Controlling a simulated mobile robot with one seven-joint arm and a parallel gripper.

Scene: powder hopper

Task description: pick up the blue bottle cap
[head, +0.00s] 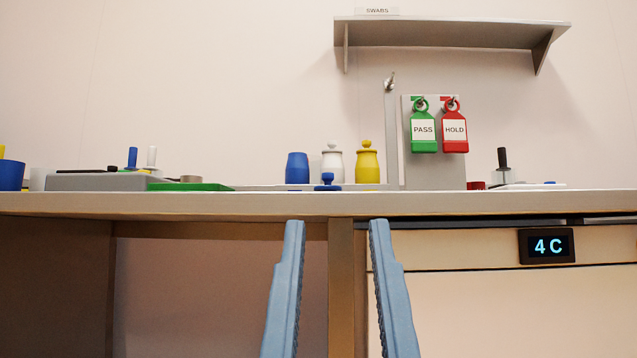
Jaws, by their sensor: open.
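A small blue cap with a round knob, likely the blue bottle cap (327,181), sits on the bench (230,203), partly hidden by the bench's front edge. The blue bottle (297,168) stands just left of it with no knobbed cap on top. My gripper (336,223) is open and empty. Its two blue-grey fingers point up in front of the bench, their tips below the bench top and below the cap in the picture.
A white bottle (332,165) and yellow bottle (367,164) with knobbed caps stand behind the cap. Green PASS (423,128) and red HOLD (454,128) tags hang on a panel at right. A shelf (440,33) is above. A green mat (190,187) lies left.

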